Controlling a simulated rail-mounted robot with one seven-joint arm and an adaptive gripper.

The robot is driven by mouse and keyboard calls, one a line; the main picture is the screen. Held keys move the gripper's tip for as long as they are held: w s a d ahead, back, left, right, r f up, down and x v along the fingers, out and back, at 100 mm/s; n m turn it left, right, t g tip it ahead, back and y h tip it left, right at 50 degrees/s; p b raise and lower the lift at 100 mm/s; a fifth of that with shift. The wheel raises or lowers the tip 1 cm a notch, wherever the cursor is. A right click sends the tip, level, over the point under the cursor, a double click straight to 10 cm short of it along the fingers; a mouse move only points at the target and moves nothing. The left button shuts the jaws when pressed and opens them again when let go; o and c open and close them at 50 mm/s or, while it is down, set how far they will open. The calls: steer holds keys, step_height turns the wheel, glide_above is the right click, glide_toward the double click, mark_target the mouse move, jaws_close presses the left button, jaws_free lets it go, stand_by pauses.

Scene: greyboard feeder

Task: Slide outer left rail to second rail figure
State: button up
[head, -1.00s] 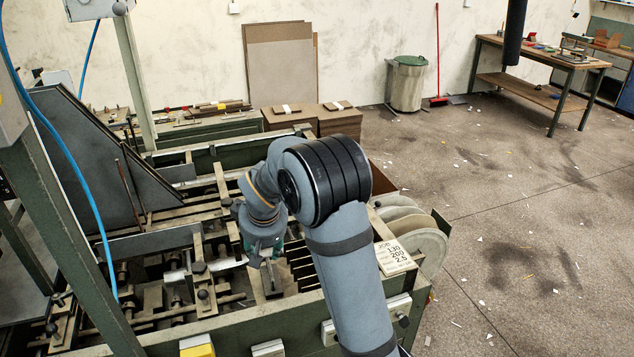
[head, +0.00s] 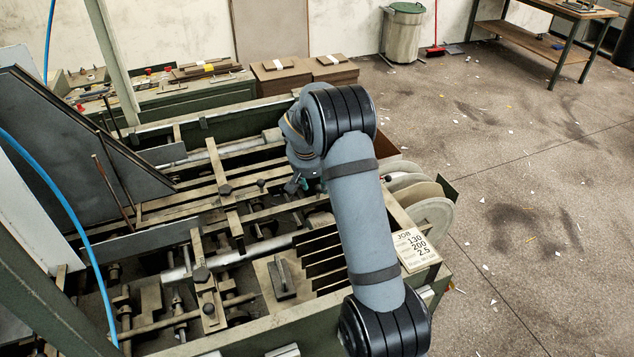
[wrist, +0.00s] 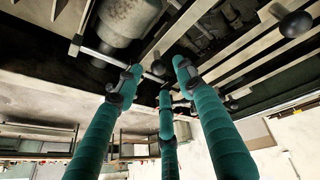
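The feeder (head: 190,345) has several pale rails and crossbars. One rail with a dark knob (head: 225,190) lies left of my gripper; a shorter rail piece with a knob (head: 202,276) is nearer the front. I cannot tell which is the outer left rail. The job card (head: 411,248) on the right edge reads 130, 200 and 2.5. My gripper (head: 298,186) is over the back right of the rails, partly hidden by my arm. In the wrist view its teal fingers (wrist: 160,78) are spread with nothing held. A dark knob (wrist: 158,67) shows between the tips, apparently beyond them; contact is unclear.
A dark slanted plate (head: 70,150) stands on the feeder's left, with a blue hose (head: 50,185) before it. A small block with a handle (head: 283,278) sits near the slotted dividers (head: 325,260). Pale wheels (head: 425,215) are at the right.

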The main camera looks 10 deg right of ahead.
mark_target(318, 187)
steer(key=shift+x, duration=0.9)
steer(key=shift+p+x, duration=0.35)
steer(key=shift+x, duration=0.4)
steer(key=shift+s, duration=0.1)
steer(key=shift+c, duration=0.5)
steer(key=c, duration=0.8)
jaws_close()
